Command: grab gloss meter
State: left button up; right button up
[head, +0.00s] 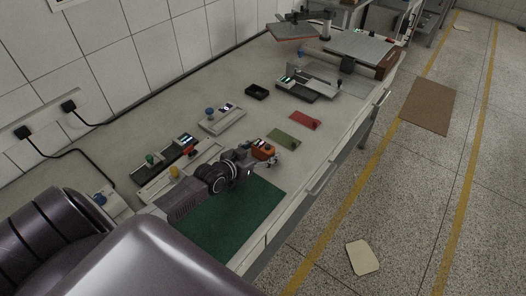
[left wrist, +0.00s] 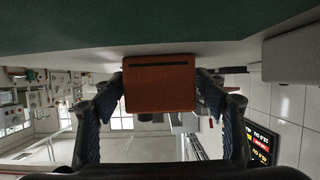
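The gloss meter, which I take to be the small orange box (head: 263,151), is at the front part of the bench, just beyond the green mat. My left gripper (head: 266,161) reaches over the mat to it. In the left wrist view the orange box (left wrist: 158,85), with a dark slot along one edge, sits between the two fingers. Both finger pads (left wrist: 160,90) lie flush against its sides, so the gripper looks shut on it. The box looks close to the bench surface; whether it touches is unclear. My right gripper is not in view.
A green mat (head: 232,222) lies under my left arm. Green (head: 283,136) and red (head: 305,121) plates lie just beyond. Several instruments, including one with a blue knob (head: 222,120), stand to the left. The bench's right edge is close.

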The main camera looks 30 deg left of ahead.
pick_arm(q)
jog(key=c, duration=1)
jog(key=shift+c, duration=0.6)
jog(key=shift+r, duration=0.15)
